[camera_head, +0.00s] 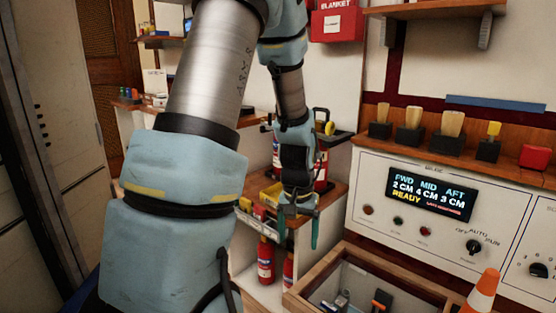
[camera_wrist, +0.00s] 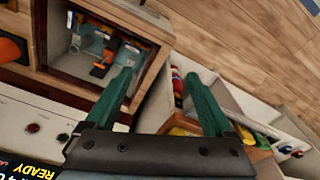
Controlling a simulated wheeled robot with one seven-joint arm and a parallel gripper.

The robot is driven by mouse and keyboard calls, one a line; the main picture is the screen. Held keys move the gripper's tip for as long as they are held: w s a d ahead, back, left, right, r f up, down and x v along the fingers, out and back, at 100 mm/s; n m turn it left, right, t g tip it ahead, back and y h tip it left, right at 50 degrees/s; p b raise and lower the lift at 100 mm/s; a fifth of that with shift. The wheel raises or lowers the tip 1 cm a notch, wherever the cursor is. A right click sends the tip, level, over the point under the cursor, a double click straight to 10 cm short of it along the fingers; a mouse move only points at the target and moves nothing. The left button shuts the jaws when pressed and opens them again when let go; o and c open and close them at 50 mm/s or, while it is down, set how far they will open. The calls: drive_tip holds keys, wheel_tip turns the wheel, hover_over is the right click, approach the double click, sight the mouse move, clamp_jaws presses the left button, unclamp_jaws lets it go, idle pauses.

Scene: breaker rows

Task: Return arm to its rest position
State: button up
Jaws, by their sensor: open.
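My gripper (camera_head: 299,228) hangs at the end of my arm in the head view, in front of the wooden shelf with red extinguishers and left of the grey control panel. Its two green fingers point down. In the wrist view, my gripper (camera_wrist: 165,90) shows both green fingers spread apart with nothing between them. The gripper is open and empty. My blue-grey arm fills much of the left and middle of the head view and hides part of the shelves behind it.
A control panel (camera_head: 376,203) with a lit display (camera_head: 430,191) stands at right. An open wooden-rimmed bin (camera_head: 325,264) lies below the gripper, with tools inside. Red extinguishers (camera_head: 265,262) stand in the shelf. An orange cone (camera_head: 483,291) is at lower right.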

drive_tip(key=s+a+r+n+p, duration=0.1)
drive_tip(key=s+a+r+n, duration=0.1)
drive_tip(key=s+a+r, duration=0.3)
drive_tip(key=s+a+r+n, duration=0.1)
drive_tip(key=s+a+r, duration=0.1)
drive_tip(key=a+r, duration=0.35)
wheel_tip(320, 180, up, 14)
drive_tip(key=a+p, duration=0.1)
drive_tip(key=p, duration=1.5)
drive_tip(key=shift+a+r+t, duration=0.2)
drive_tip(key=shift+t, duration=0.1)
